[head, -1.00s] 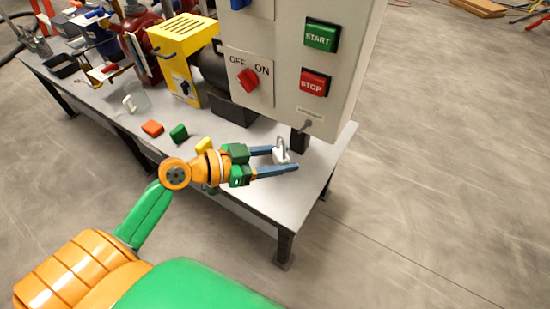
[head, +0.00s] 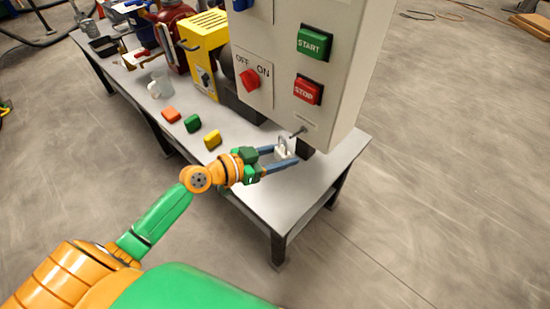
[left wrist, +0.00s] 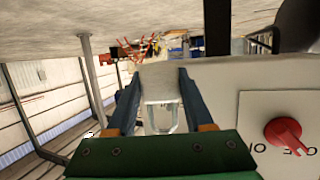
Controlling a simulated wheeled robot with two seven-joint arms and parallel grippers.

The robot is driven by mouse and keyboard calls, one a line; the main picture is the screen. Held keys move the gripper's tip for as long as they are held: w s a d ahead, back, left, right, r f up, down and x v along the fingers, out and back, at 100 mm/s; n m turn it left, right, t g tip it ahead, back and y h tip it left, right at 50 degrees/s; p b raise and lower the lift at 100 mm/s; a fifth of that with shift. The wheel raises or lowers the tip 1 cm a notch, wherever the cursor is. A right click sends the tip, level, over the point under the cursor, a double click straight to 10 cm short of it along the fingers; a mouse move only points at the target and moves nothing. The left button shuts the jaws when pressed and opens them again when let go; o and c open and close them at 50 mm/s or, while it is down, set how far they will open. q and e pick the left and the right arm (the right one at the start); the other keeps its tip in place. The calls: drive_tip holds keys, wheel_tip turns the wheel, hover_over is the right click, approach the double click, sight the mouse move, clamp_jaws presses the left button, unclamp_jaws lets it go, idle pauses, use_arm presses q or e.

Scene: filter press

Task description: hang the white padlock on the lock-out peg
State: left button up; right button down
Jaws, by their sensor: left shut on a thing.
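The white padlock (head: 285,153) is held between the two blue-grey fingers of my left gripper (head: 284,156), its shackle upward, just below the control box. In the left wrist view, the white padlock (left wrist: 160,78) sits between the fingertips of the left gripper (left wrist: 159,76), its shackle toward the camera's lower side. The lock-out peg (head: 298,133) is a small grey pin low on the control box (head: 330,95), close to the shackle. I cannot tell whether shackle and peg touch. The peg cannot be made out in the wrist view. My right gripper is not in view.
Red (head: 169,114), green (head: 193,123) and yellow (head: 212,139) small blocks lie on the grey table (head: 245,175). A clear mug (head: 161,85) and a yellow machine (head: 203,45) stand behind them. The red switch (head: 250,80) sticks out of the box.

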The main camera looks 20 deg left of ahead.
use_arm(q)
drive_tip(key=w+b, duration=0.1)
drive_tip(key=w+d+b, duration=0.1)
drive_tip(key=w+f, duration=0.1)
drive_tip(key=w, duration=0.1)
drive_tip(key=shift+d+b, duration=0.25)
drive_tip(key=shift+b, duration=0.15)
drive_tip(key=shift+f, duration=0.15)
idle(0.5)
drive_tip(key=o, duration=1)
drive_tip(key=shift+s, duration=0.1)
drive_tip(key=shift+c, duration=0.2)
drive_tip(key=o, duration=0.3)
drive_tip(key=shift+d, duration=0.15)
